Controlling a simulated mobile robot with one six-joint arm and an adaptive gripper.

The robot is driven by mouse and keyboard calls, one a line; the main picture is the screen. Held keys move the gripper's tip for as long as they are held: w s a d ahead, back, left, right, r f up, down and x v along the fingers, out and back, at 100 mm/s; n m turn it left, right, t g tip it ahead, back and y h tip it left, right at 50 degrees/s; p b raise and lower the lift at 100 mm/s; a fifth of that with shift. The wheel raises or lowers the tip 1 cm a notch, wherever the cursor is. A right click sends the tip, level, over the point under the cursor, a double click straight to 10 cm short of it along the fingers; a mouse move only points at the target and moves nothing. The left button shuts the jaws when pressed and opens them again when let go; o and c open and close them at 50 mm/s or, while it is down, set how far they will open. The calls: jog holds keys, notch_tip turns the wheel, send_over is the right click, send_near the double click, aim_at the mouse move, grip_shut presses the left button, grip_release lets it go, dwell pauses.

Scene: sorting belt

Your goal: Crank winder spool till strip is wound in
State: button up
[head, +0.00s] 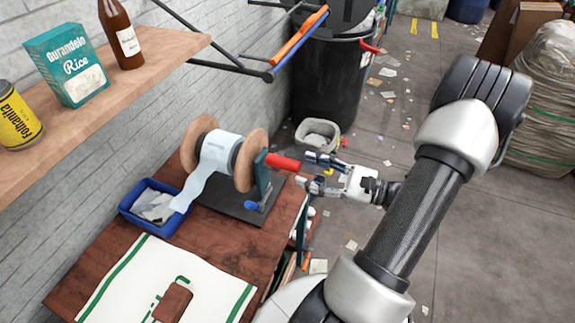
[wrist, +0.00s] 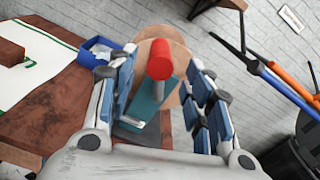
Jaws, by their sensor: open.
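The winder spool (head: 243,160) has two round wooden flanges and stands on a dark base plate on the wooden table. A pale strip (head: 196,182) is wrapped on its core, and its loose end hangs down to the blue tray. The crank has a green arm (head: 263,177) and a red handle (head: 283,162) that points right, toward my gripper. My gripper (head: 318,174) is open just right of the handle. In the wrist view the red handle (wrist: 160,66) shows between the open fingers (wrist: 157,95); I cannot tell whether they touch it.
The blue tray (head: 127,207) with paper scraps sits left of the winder. A white cloth with a brown block (head: 172,302) lies at the table's front. A shelf (head: 190,45) with a bottle, rice box and can overhangs the left. A black bin (head: 327,85) stands behind.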

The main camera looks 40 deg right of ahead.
aim_at(288, 165)
jog(key=x, duration=0.6)
jog(key=shift+w+a+b, duration=0.15)
jog(key=shift+w+b, duration=0.15)
grip_shut()
dwell(0.4)
